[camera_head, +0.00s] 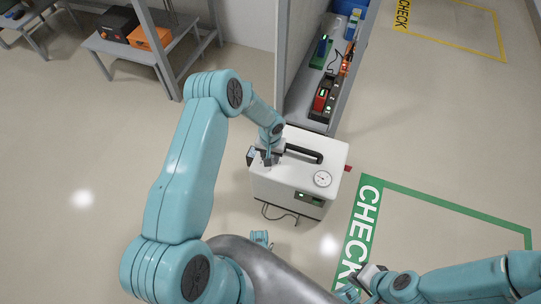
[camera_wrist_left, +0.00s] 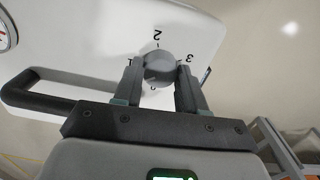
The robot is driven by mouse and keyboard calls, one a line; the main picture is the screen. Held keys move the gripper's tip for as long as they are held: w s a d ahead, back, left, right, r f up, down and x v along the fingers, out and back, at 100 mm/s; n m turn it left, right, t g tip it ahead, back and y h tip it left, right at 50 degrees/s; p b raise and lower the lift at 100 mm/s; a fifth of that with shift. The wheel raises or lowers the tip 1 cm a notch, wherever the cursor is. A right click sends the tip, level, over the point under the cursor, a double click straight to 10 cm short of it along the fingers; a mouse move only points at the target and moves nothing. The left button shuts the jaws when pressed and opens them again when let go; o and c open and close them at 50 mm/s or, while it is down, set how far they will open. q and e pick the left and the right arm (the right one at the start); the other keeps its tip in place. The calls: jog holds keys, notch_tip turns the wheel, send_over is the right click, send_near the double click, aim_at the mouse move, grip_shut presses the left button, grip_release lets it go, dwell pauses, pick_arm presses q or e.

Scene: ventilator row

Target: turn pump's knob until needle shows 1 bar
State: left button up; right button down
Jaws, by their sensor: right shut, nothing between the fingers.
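The pump is a white box (camera_head: 289,181) on the floor, with a black handle (camera_head: 305,152) and a round gauge (camera_head: 322,178) on top. The needle is too small to read; the gauge edge also shows in the left wrist view (camera_wrist_left: 5,33). My left gripper (camera_head: 267,157) is at the pump's left corner and hides the knob there. In the left wrist view the grey knob (camera_wrist_left: 160,67) sits between its fingertips, amid marks 1, 2 and 3. Whether both fingers press on it I cannot tell. My right gripper (camera_head: 358,281) is shut and empty, low over the floor.
A grey shelf (camera_head: 318,122) with a red device (camera_head: 321,99) stands behind the pump. A green CHECK outline (camera_head: 440,207) is on the floor to the right. A bench (camera_head: 125,50) with boxes stands at back left. A cable (camera_head: 277,216) lies before the pump.

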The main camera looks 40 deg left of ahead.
pick_arm(q)
jog(key=shift+c, duration=1.4)
jog(key=shift+f+m+b, duration=0.15)
jog(key=shift+m+b, duration=0.55)
jog(key=shift+b, duration=0.1)
jog(key=shift+r+m, duration=0.2)
jog(key=shift+m, duration=0.3)
jog(key=o, duration=1.1)
jog(key=shift+c, duration=0.2)
